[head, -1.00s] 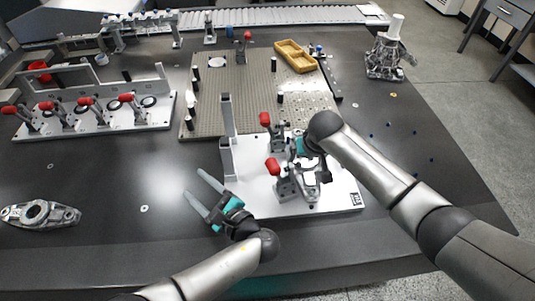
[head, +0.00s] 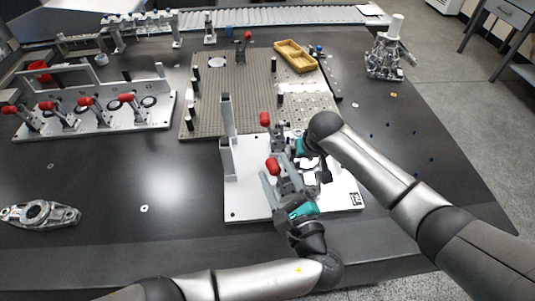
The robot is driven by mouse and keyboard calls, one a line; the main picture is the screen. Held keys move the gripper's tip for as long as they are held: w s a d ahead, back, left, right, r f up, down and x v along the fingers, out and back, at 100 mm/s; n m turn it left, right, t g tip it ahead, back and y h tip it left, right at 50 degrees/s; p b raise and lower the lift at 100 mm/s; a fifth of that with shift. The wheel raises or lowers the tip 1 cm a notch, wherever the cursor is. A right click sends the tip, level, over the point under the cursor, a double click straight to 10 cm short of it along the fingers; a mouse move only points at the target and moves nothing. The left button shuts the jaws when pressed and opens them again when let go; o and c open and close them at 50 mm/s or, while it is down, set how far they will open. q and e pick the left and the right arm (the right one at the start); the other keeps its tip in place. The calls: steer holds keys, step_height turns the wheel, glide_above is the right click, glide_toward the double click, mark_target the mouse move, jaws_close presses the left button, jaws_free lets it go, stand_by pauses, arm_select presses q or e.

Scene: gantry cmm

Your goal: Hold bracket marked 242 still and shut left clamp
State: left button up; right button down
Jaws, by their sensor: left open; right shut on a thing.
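A white fixture plate (head: 245,195) carries two toggle clamps with red handles raised. The rear clamp's handle (head: 265,119) and the front clamp's handle (head: 273,166) stand one behind the other. A light bracket (head: 310,178) sits on the plate, mostly hidden by my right gripper; its number is unreadable. My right gripper (head: 318,172) is shut on the bracket. My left gripper (head: 280,181) is open, its fingers pointing up and left beside the front clamp. Its fingers partly cover that clamp, and I cannot tell whether they touch it.
A grey upright post (head: 228,125) stands at the plate's left edge. A perforated board (head: 235,95) and a yellow tray (head: 295,56) lie behind. A rack with red-handled clamps (head: 95,118) is at left. A loose metal part (head: 40,214) lies front left.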

mark_target(269, 159)
arm_select(q)
steer(key=x, duration=0.5)
steer(key=shift+w+a, duration=0.1)
steer(key=shift+w, duration=0.05)
jaws_close()
stand_by(0.4)
stand_by(0.9)
